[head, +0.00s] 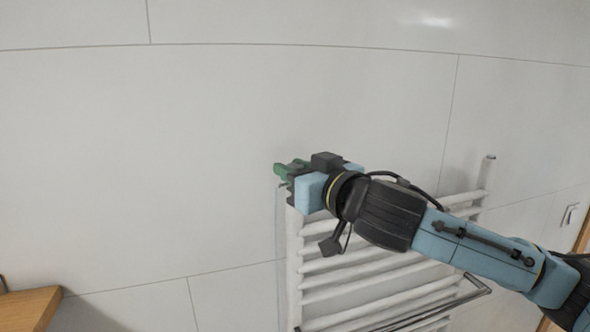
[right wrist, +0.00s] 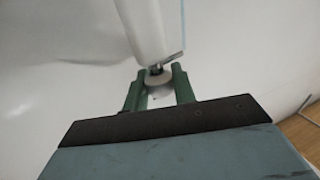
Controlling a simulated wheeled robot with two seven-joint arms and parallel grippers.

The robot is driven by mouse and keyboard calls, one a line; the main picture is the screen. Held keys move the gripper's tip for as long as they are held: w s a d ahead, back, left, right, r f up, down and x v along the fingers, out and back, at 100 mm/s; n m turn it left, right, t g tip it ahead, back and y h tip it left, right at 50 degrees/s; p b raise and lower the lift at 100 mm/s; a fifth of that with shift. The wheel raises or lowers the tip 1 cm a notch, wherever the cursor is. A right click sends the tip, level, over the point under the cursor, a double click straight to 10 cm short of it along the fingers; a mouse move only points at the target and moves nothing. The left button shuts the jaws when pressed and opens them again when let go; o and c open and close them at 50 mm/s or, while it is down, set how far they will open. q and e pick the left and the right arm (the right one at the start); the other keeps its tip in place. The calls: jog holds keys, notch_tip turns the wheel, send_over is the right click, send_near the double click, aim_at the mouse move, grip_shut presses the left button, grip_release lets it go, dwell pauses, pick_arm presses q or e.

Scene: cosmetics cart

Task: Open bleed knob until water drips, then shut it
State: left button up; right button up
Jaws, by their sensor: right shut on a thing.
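The white towel radiator (head: 293,260) stands against the wall, with an upright post at each side. My right gripper (head: 288,168) is at the top of its left post. Its green fingers hide the bleed knob in the head view. In the right wrist view, a small pale round knob (right wrist: 158,82) sits on a metal stem at the end of the white post (right wrist: 143,30). The green fingers of my right gripper (right wrist: 158,88) are shut on the knob from both sides. I cannot make out any water drop for certain. My left gripper is not in view.
A thin pale bluish strip (head: 279,250) runs down beside the left post; I cannot tell what it is. A dark metal rail (head: 478,284) sticks out in front of the lower bars. A wooden surface (head: 28,305) is at the lower left.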

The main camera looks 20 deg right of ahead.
jog(key=shift+m+h, duration=0.3)
jog(key=shift+h, duration=0.1)
jog(key=m+h+b, duration=0.1)
jog(key=m+h, duration=0.1)
jog(key=shift+a+f+t+h, duration=0.1)
jog(key=shift+a+t+h, duration=0.05)
jog(key=shift+t+h, duration=0.25)
jog(key=m+h+b, duration=0.1)
jog(key=m+h, duration=0.3)
jog(key=h, duration=0.2)
jog(key=shift+h+b, duration=0.3)
jog(key=shift+h, duration=0.1)
jog(key=m+g+h, duration=0.1)
jog(key=h, duration=0.1)
jog(key=m+g+h+b, duration=0.1)
jog(key=m+h, duration=0.1)
jog(key=h, duration=0.1)
jog(key=shift+m+g, duration=0.3)
jog(key=shift+m+g+h+b, duration=0.75)
jog(key=shift+m+g+h, duration=0.25)
jog(key=shift+h, duration=0.3)
jog(key=shift+d, duration=0.2)
jog(key=o, duration=1)
jog(key=shift+c, duration=0.2)
